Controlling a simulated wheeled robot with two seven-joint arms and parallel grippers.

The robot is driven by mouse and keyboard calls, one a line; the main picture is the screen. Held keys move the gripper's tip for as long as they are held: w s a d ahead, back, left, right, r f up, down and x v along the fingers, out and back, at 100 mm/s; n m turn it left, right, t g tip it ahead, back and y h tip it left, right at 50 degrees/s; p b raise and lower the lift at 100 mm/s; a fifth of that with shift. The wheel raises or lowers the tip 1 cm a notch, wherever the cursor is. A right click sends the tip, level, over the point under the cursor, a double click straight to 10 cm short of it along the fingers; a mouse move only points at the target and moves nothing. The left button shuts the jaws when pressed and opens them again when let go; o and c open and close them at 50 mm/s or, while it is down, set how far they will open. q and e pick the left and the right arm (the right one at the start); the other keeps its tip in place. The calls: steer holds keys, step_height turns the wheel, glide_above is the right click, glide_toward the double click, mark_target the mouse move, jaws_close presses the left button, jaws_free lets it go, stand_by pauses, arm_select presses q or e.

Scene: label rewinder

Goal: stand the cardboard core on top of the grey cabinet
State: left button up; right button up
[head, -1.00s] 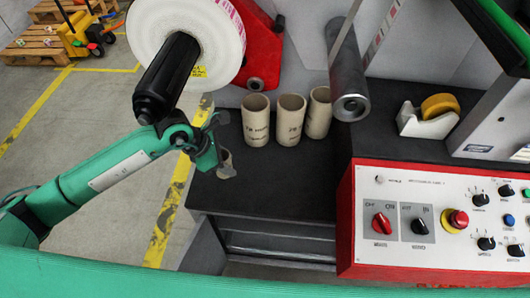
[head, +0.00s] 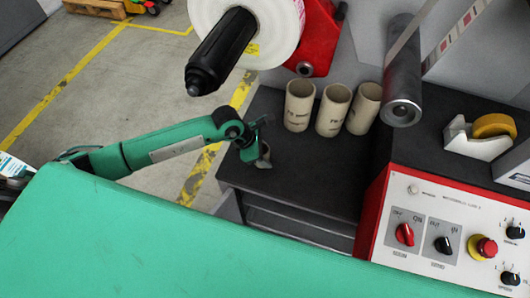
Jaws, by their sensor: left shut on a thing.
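The fingers hide part of this core. It looks roughly upright, but I cannot tell whether its lower end touches the top. Three taller tan cardboard cores, the left one (head: 299,106), the middle one (head: 333,110) and the right one (head: 364,108), stand upright in a row farther back on the same top. My right gripper is not in view.
A large white label roll (head: 262,22) and a black spindle (head: 222,48) overhang the left side. A tape dispenser (head: 480,138) and the red-edged control panel (head: 440,220) are at right. The cabinet's middle front is clear.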

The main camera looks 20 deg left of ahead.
arm_select(q)
steer(key=shift+f, duration=0.15)
steer(key=o, duration=0.8)
steer(key=shift+c, duration=0.2)
steer(key=shift+o, duration=0.9)
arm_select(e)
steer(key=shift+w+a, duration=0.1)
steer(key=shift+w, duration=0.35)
